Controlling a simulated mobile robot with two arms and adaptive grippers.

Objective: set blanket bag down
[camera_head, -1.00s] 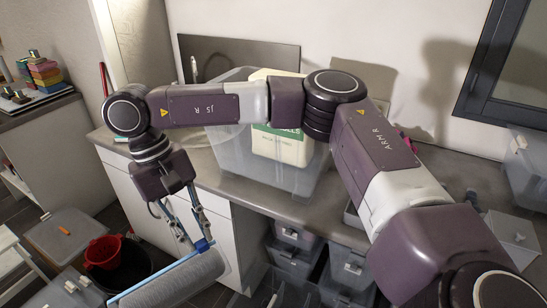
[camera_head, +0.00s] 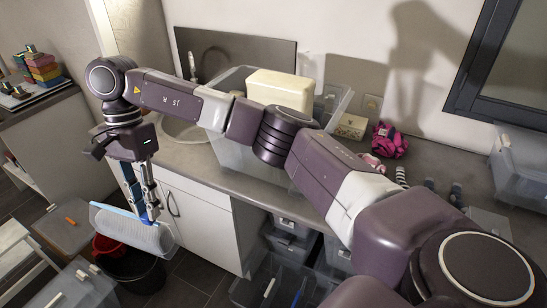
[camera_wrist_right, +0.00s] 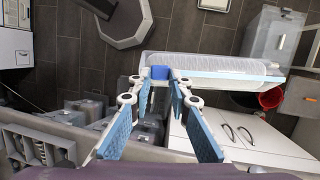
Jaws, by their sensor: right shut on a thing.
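The blanket bag (camera_head: 130,232) is a pale, rolled-looking bundle with light blue edges. It hangs in the air over the floor at the left of the head view, in front of the white cabinet. My right gripper (camera_head: 151,207) points down and is shut on it. In the right wrist view the bag (camera_wrist_right: 215,66) lies across the far end of the gripper (camera_wrist_right: 161,76), whose fingertips meet at a small blue part at its edge. My left gripper is in neither view.
A red bucket (camera_head: 104,246) and a black bin (camera_head: 140,272) stand on the floor close below the bag. The grey counter (camera_head: 205,166) carries a large clear tub (camera_head: 232,150). Grey lidded boxes (camera_head: 284,240) fill the space under the counter. Dark floor shows (camera_head: 200,275) before the cabinet.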

